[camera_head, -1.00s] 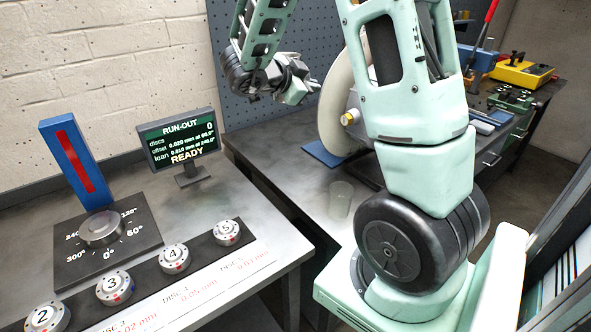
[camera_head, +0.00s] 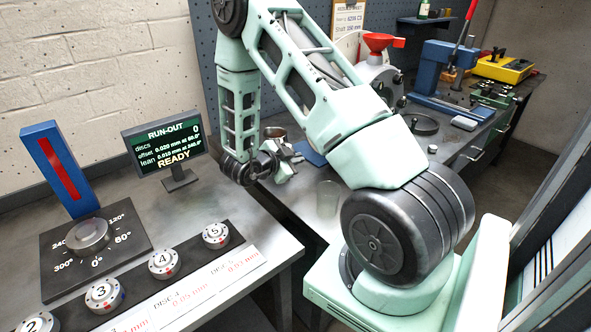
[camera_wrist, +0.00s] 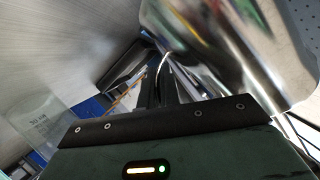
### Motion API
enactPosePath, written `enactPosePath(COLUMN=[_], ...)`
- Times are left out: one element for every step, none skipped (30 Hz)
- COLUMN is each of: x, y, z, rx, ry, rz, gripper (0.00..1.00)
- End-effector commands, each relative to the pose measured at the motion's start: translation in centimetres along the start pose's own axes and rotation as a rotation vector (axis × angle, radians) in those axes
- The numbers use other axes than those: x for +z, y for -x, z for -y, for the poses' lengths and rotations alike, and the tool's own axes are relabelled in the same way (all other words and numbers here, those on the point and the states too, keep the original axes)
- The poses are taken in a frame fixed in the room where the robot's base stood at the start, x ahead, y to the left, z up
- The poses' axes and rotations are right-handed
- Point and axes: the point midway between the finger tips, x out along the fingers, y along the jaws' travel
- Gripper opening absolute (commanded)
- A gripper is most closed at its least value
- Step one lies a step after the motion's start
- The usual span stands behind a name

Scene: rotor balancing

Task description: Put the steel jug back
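The steel jug shows in the head view as a small metal cylinder (camera_head: 274,133) just behind and above my gripper (camera_head: 277,153). In the wrist view the jug's shiny wall (camera_wrist: 235,45) fills the upper right, close to my gripper (camera_wrist: 158,80). A thin curved handle runs down between the dark fingers, which look shut on it. The jug is held above the bench near the display. Its base and its contents are hidden.
A clear beaker (camera_head: 327,198) stands on the right bench, below a blue mat (camera_head: 309,153). The run-out display (camera_head: 163,143), dial (camera_head: 88,236) and a row of numbered discs (camera_head: 163,263) occupy the left bench. A red funnel (camera_head: 380,42) stands at the back.

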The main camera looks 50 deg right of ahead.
Motion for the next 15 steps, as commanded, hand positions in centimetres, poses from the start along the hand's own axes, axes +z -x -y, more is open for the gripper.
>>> enactPosePath(x=[0.2,0.3,0.5,0.7,0.9,1.3,1.6,1.9,2.3,2.6,2.8,3.0,3.1,3.2,3.2], y=[-0.1,-0.2,-0.2,-0.3,-0.5,-0.7,-0.8,-0.9,-1.1,-1.2,-1.3,-1.4,-1.5,-1.5,-1.5], z=[-0.1,-0.1,-0.3,-0.4,-0.6,-0.9,-1.1,-1.3,-1.5,-1.6,-1.8,-1.9,-1.9,-2.0,-2.0], rx=[-0.001,-0.001,-0.001,0.0,0.0,0.001,0.001,0.001,0.001,0.001,0.0,-0.001,-0.001,-0.001,-0.001], ry=[0.0,0.0,0.0,-0.001,-0.001,0.001,0.001,0.001,0.001,0.0,0.0,0.0,-0.001,-0.001,-0.002], rz=[-0.001,-0.001,-0.001,-0.001,0.0,-0.001,-0.001,-0.001,-0.002,-0.002,-0.002,-0.001,-0.001,-0.001,-0.001], gripper=[0.0,0.0,0.0,0.0,0.0,0.0,0.0,0.0,0.0,0.0,0.0,0.0,0.0,0.0,0.0])
